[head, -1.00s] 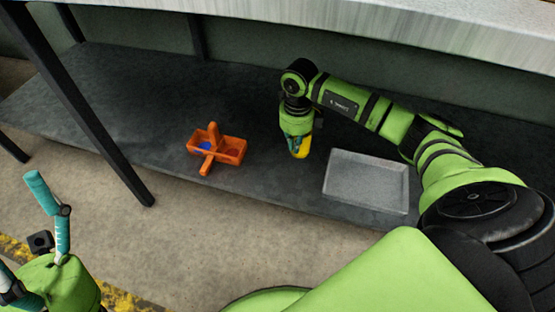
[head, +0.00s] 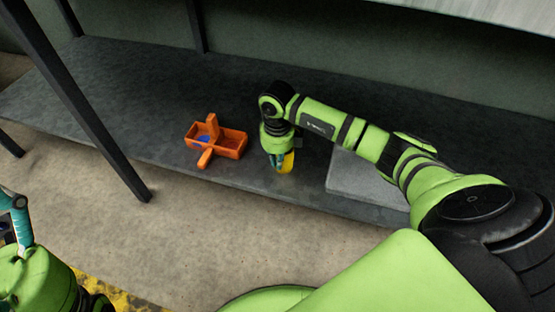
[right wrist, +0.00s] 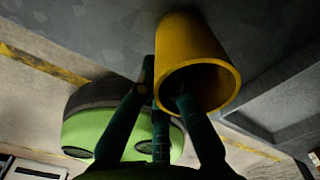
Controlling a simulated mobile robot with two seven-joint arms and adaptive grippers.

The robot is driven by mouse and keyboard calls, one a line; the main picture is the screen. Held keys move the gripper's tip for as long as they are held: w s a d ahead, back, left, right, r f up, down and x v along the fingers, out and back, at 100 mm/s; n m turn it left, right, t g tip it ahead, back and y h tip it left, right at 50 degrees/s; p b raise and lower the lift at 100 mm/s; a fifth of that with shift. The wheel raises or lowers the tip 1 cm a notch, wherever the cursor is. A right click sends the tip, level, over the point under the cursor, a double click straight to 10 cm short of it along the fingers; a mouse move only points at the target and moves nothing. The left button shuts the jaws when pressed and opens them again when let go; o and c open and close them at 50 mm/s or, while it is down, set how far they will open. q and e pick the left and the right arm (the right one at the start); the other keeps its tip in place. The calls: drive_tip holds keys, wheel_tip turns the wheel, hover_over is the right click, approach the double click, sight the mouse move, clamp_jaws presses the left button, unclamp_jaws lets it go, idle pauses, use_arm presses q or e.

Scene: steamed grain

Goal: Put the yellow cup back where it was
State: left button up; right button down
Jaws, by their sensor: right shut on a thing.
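The yellow cup (head: 288,162) is in my right gripper (head: 277,158), over the front part of the dark shelf, between the orange caddy and the grey tray. In the right wrist view the cup (right wrist: 192,50) has its open rim towards the camera. The gripper (right wrist: 165,95) is shut on the cup's wall, with one finger reaching inside the rim. I cannot tell whether the cup's base touches the shelf. The orange caddy (head: 231,150) with a handle stands to the left, a blue thing inside. My left gripper (head: 20,215) is partly cut off at the left edge.
The grey tray (head: 350,180) lies on the shelf (head: 110,95) right of the cup, partly behind my right arm. A dark table leg (head: 100,125) stands at the left. A light upper surface (head: 480,15) overhangs at the top right. Shelf around the caddy is bare.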

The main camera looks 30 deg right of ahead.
drive_tip(key=c, duration=1.4)
unclamp_jaws()
drive_tip(key=shift+f, duration=0.15)
